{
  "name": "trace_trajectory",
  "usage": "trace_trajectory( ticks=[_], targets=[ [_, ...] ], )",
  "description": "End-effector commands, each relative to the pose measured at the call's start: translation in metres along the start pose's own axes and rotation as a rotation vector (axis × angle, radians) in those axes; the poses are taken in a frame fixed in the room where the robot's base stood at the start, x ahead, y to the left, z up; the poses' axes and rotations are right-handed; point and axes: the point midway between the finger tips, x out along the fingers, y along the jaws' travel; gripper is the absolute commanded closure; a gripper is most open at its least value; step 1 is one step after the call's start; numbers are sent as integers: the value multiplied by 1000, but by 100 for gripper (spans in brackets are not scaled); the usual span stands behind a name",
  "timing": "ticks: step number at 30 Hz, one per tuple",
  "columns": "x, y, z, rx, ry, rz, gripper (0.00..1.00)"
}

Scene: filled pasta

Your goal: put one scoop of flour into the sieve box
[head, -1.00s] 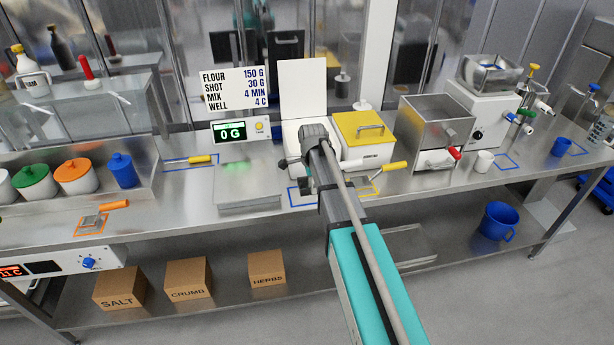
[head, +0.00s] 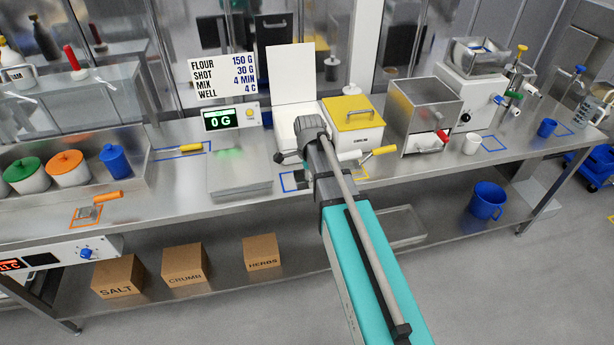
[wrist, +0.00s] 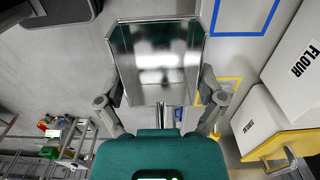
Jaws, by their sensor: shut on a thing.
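My gripper (wrist: 160,104) is shut on a shiny metal scoop (wrist: 160,60). The scoop's open hollow faces the wrist camera and shows only bare, reflective metal. In the head view my gripper (head: 308,170) is just in front of the white flour bin (head: 288,122), whose lid stands up; the arm hides most of the scoop. The flour bin's labelled side (wrist: 290,82) shows at the right of the wrist view. An open-topped metal box (head: 424,104) with a red-tipped handle stands to the right; it may be the sieve box, but its inside is only partly visible.
A yellow-lidded bin (head: 354,116) stands right of the flour bin, with a yellow-handled tool (head: 379,152) before it. A scale (head: 240,172) reading 0 G is at the left. A white cup (head: 471,144) stands beyond the metal box.

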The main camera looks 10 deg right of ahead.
Motion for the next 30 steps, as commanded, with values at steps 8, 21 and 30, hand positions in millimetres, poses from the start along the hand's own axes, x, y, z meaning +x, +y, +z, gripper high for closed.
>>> trace_trajectory(
  ticks=[8,21,30],
  targets=[
    [0,0,0,0,0,0,60],
    [18,0,0,0,0,0,60],
    [21,0,0,0,0,0,60]
  ],
)
